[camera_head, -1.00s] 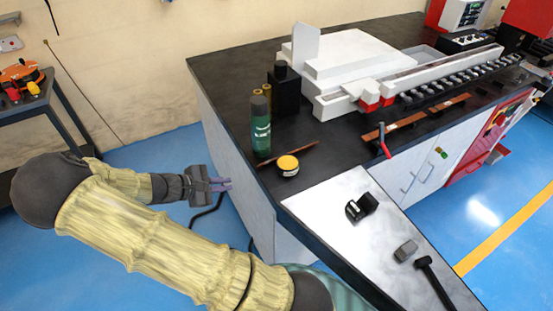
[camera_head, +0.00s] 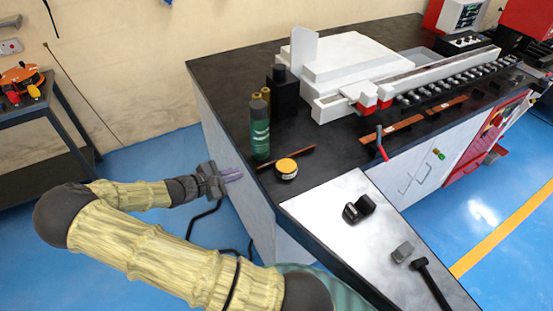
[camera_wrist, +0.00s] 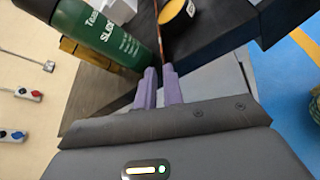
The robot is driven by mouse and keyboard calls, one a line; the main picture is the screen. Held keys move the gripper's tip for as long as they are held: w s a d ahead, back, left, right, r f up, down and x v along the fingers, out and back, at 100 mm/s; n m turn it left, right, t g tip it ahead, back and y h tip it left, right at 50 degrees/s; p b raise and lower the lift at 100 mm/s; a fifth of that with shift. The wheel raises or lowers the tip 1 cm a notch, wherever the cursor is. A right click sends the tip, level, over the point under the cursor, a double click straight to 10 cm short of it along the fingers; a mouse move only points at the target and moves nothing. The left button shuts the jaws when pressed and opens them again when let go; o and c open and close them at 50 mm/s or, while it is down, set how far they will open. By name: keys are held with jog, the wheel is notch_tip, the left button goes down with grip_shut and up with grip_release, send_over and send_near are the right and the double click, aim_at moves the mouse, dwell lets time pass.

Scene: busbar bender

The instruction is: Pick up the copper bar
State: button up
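A thin copper bar (camera_head: 288,157) lies on the dark bench top near its front left corner, between the green spray can (camera_head: 260,130) and the yellow-lidded tin (camera_head: 286,169). In the wrist view the bar (camera_wrist: 158,36) runs away from me beyond the fingertips, between the can (camera_wrist: 103,32) and the tin (camera_wrist: 171,12).
The dark bench (camera_head: 226,72) carries a white machine (camera_head: 345,60), a black bottle (camera_head: 283,95) and flat copper strips (camera_head: 405,124). A lower pale surface (camera_head: 325,205) holds a black item (camera_head: 358,208) and a hammer (camera_head: 431,279). A cart (camera_head: 60,125) stands at the far left.

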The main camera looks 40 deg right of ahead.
aim_at(261, 167)
jog(key=p+x, duration=0.1)
jog(key=x, duration=0.5)
jog(key=shift+p, duration=0.3)
jog(key=shift+d, duration=0.2)
jog(key=shift+s+d+f+p, duration=0.1)
jog(key=shift+s+d+p, duration=0.05)
jog(key=shift+d+p, duration=0.45)
jog(key=p+x, duration=0.2)
jog(key=x, duration=0.1)
jog(key=shift+s, duration=0.1)
jog(key=shift+d+f, duration=0.3)
jog(key=shift+d, duration=0.05)
grip_shut()
